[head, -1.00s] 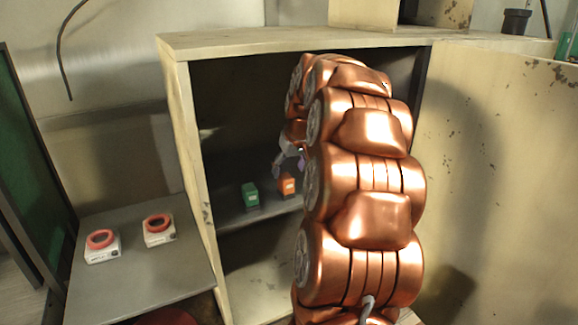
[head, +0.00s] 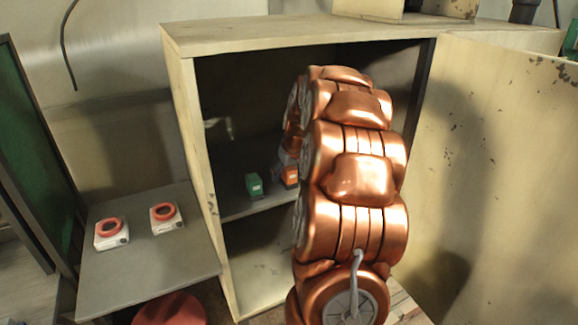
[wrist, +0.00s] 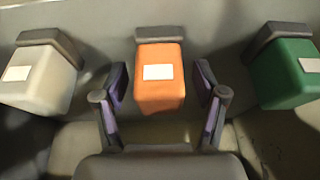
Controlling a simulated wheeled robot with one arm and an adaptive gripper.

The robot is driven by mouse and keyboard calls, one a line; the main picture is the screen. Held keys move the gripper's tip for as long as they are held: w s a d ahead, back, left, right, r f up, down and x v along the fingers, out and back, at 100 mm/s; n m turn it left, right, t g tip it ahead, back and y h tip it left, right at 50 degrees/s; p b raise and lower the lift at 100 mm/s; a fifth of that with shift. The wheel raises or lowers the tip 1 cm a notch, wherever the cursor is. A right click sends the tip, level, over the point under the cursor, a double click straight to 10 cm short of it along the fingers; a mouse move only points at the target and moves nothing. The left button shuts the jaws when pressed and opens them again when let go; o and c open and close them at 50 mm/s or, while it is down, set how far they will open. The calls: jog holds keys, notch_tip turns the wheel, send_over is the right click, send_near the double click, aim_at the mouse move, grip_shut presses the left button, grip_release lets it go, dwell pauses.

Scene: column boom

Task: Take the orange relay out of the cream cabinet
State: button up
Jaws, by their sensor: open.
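The orange relay (wrist: 159,88) is a small block with a white label on its face, standing on the cabinet shelf; its dark base shows behind it. It also shows in the head view (head: 290,176), partly covered by my arm. In the wrist view my gripper (wrist: 161,90) is open, with one purple-padded finger on each side of the orange relay and a gap visible on both sides. In the head view my arm hides most of the gripper. The cream cabinet (head: 188,150) stands open, with my arm reaching inside to its middle shelf.
A green relay (wrist: 286,72) stands to the right of the orange one and a pale grey relay (wrist: 40,75) to the left in the wrist view. The open cabinet door (head: 500,160) is at the right. A side shelf (head: 150,265) at the left holds two white boxes with red rings.

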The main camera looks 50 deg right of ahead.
aim_at(293, 182)
jog(key=shift+f, duration=0.1)
jog(key=shift+c, duration=0.2)
jog(key=c, duration=1.2)
jog(key=shift+a, duration=0.1)
jog(key=shift+c, duration=0.2)
jog(key=shift+s+a+f+b, duration=0.15)
jog(key=shift+s+a+b, duration=0.05)
jog(key=shift+s+b, duration=0.5)
jog(key=shift+s+a+b, duration=0.25)
jog(key=shift+s+b, duration=0.15)
jog(key=shift+s, duration=0.6)
